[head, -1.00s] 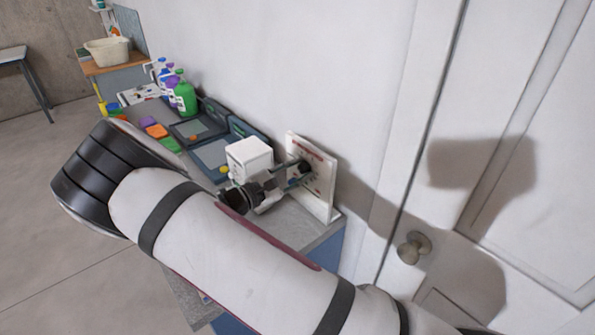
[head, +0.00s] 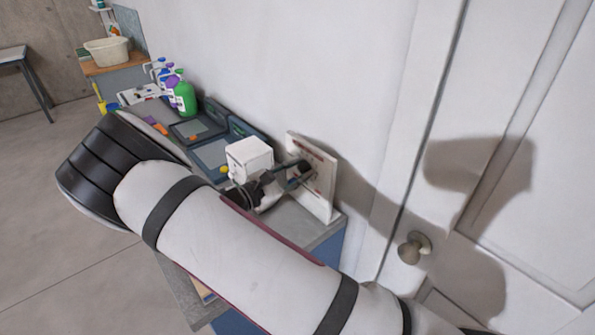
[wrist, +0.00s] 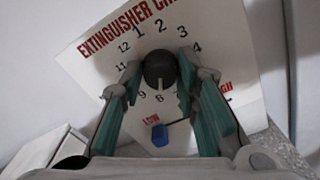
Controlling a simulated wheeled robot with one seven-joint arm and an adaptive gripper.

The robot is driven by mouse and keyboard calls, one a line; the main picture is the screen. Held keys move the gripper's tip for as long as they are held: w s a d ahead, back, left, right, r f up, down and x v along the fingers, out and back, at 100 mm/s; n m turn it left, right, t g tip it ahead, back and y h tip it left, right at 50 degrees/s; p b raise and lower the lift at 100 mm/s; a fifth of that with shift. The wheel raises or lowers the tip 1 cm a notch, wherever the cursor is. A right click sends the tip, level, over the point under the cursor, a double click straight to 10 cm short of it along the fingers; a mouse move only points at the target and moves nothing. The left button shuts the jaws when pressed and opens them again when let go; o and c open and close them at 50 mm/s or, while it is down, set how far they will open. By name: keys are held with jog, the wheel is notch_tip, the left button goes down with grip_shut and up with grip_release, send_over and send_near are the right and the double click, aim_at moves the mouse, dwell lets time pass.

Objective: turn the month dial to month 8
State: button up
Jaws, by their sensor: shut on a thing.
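The white extinguisher panel (head: 322,190) stands upright on the counter by the wall; its printed face fills much of the wrist view (wrist: 215,25). The month dial is a round black knob (wrist: 160,66), also seen small in the head view (head: 305,167). Its pale pointer mark points down in the wrist view, at the digit opposite 2, which looks like 8. My gripper (wrist: 160,76) is shut on the dial, one teal-padded finger on each side. Some numbers on the right and lower left are hidden by the fingers. My gripper in the head view (head: 296,178) is partly hidden.
A blue knob (wrist: 160,135) sits below the dial, near LOW and HIGH labels. A white box (head: 250,159) stands close left of my gripper. Dark trays (head: 212,153) and bottles (head: 184,96) are further along the counter. A door with a round knob (head: 413,248) is at right.

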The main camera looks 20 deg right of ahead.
jog(key=o, duration=1.2)
jog(key=shift+f, duration=0.1)
jog(key=v, duration=1.2)
jog(key=shift+s, duration=0.1)
